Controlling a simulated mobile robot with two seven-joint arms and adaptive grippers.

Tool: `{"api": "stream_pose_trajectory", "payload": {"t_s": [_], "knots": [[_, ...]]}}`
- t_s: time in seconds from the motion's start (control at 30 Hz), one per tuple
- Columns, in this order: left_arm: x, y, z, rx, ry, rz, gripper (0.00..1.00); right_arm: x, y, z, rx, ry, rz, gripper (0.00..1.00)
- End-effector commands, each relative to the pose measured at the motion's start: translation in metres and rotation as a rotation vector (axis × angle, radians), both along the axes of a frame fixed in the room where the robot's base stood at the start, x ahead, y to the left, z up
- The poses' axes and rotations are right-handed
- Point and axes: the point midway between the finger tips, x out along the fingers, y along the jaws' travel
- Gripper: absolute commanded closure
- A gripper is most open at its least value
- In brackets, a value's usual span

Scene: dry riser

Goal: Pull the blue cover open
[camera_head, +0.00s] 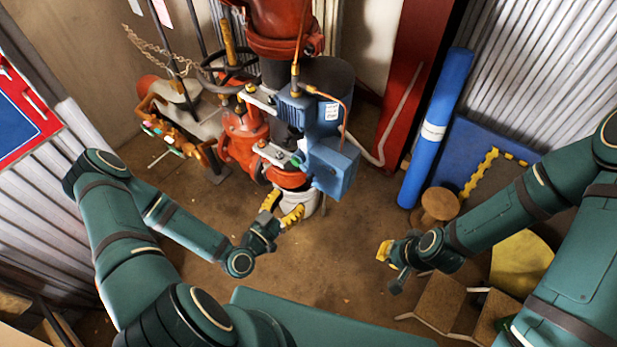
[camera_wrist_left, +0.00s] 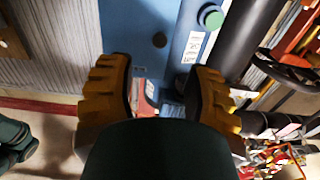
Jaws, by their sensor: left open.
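A blue box-like cover (camera_head: 335,166) is mounted on the right side of the red pipe assembly in the head view. A blue surface (camera_wrist_left: 165,20) with a green button and a white label fills the upper middle of the left wrist view. My left gripper (camera_head: 283,206) is open, with its yellow fingers apart below and left of the cover. In the left wrist view its fingers (camera_wrist_left: 168,88) are spread with the blue surface beyond them; contact cannot be told. My right gripper (camera_head: 384,250) is right of the pipework, away from the cover; its opening is unclear.
Red valves and flanges (camera_head: 243,138) surround the cover on its left. A blue post (camera_head: 436,125) with a white band leans at the right, beside a wooden spool (camera_head: 438,205). Bare floor (camera_head: 345,235) lies between my grippers. A red-framed blue board (camera_head: 22,115) stands at the left.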

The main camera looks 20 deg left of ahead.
Motion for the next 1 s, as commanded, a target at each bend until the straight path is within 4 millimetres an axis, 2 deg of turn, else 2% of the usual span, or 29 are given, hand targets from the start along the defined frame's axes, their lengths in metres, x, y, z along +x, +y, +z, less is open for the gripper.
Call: {"api": "stream_pose_trajectory", "payload": {"t_s": [0.2,0.4,0.6,0.9,0.93,1.0], "knots": [[0.041,-0.016,0.001,0.000,-0.001,-0.002,0.48,0.000,0.000,0.004,0.001,0.000,0.000,1.00],[0.070,-0.026,0.001,-0.001,0.000,-0.001,0.48,0.000,0.000,0.006,0.001,-0.001,0.001,1.00],[0.083,-0.031,0.000,-0.001,0.003,-0.001,0.48,0.000,0.000,0.007,0.002,0.000,0.002,1.00],[0.085,-0.031,0.000,0.000,0.002,-0.001,0.48,0.000,0.000,0.007,0.002,0.000,0.000,1.00],[0.085,-0.031,0.000,0.000,0.002,-0.001,0.49,0.000,0.000,0.007,0.002,0.000,0.000,1.00],[0.085,-0.031,0.000,0.000,0.002,-0.001,0.74,0.000,0.000,0.007,0.001,0.000,0.000,1.00]]}}
